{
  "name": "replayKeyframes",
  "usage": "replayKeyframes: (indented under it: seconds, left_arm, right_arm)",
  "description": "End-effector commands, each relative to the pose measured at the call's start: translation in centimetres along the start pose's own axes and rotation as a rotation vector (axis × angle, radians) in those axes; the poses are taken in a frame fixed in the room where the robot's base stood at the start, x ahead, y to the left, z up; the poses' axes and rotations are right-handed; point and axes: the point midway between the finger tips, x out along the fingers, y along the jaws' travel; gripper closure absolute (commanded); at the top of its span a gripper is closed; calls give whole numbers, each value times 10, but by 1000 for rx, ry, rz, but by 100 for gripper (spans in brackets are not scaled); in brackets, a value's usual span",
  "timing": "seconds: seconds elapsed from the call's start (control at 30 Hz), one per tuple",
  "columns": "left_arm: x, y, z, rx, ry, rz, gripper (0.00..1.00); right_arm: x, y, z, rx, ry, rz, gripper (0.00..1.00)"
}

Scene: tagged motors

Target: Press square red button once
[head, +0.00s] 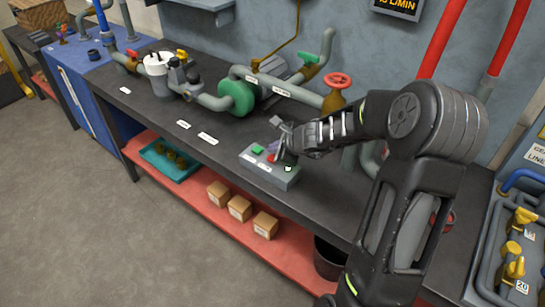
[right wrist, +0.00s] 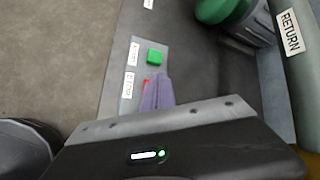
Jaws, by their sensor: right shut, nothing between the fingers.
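A grey control box (head: 284,182) sits near the front edge of the dark workbench. It carries a square green button (head: 257,149) and a red button (head: 270,158). My right gripper (head: 276,151) is shut and empty, with its fingertips over the red button. In the right wrist view the purple-grey fingertips (right wrist: 157,94) cover most of the red button (right wrist: 146,84), leaving a red sliver at their left side. The green button (right wrist: 156,56) is clear of them. I cannot tell whether the fingertips touch the red button. My left gripper is not in view.
Behind the box stand a green motor (head: 237,97), grey pipes and a red valve wheel (head: 339,80). White labels lie along the bench (head: 150,125). The red lower shelf (head: 195,207) holds small boxes (head: 240,208) and a teal tray (head: 154,163).

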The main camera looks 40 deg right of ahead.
Motion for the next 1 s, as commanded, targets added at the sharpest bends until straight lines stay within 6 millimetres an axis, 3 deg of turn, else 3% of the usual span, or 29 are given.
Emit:
replayKeyframes:
  seconds: [1.0]
  left_arm:
    - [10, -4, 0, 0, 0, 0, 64]
  right_arm:
    - [6, 5, -4, 0, 0, 0, 100]
